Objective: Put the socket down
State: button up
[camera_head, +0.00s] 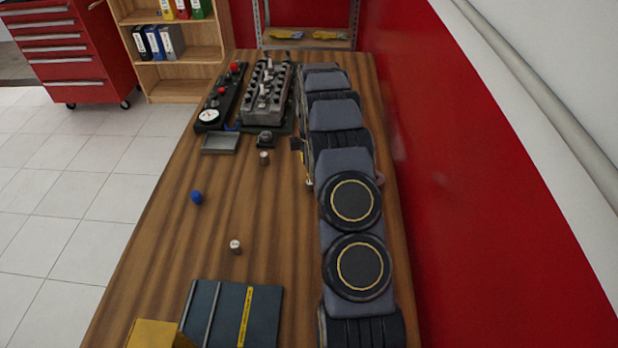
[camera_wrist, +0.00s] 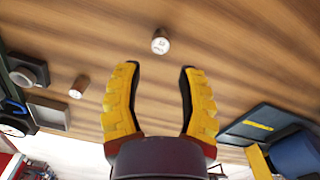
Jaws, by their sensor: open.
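A small metallic socket (camera_head: 235,246) stands on the wooden table near the dark mat in the head view. It shows in the wrist view (camera_wrist: 160,42) just beyond my fingertips, apart from them. A second similar cylinder (camera_head: 264,158) stands farther back by the black parts; the wrist view shows it (camera_wrist: 77,87) left of my fingers. I cannot tell from the frames which one the task calls the socket. My gripper (camera_wrist: 160,68) is open, its yellow fingers spread with nothing between them. In the head view my arm mostly hides it.
A dark mat with a yellow stripe (camera_head: 232,312) and a yellow box (camera_head: 152,335) lie at the table's near end. A blue knob-like piece (camera_head: 196,198) is at left. The engine block (camera_head: 268,90), gauge panel (camera_head: 208,116) and small tray (camera_head: 221,143) fill the back. The table's middle is mostly clear.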

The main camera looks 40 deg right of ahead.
jog(key=s+a+r+m, duration=0.3)
jog(key=a+r, duration=0.8)
jog(key=r, duration=0.3)
jog(key=s+a+r+m, duration=0.3)
jog(key=s+a+r, duration=0.35)
jog(key=a, duration=0.35)
jog(key=s+a+r+m, duration=0.1)
jog(key=s+a+m, duration=0.2)
jog(key=s, duration=0.7)
jog(key=s+a+r+m+g, duration=0.1)
jog(key=s+a+m, duration=0.2)
jog(key=s+a, duration=0.3)
jog(key=s, duration=0.5)
jog(key=shift+a+m+g, duration=0.3)
jog(key=shift+a, duration=0.1)
jog(key=shift+s, duration=0.1)
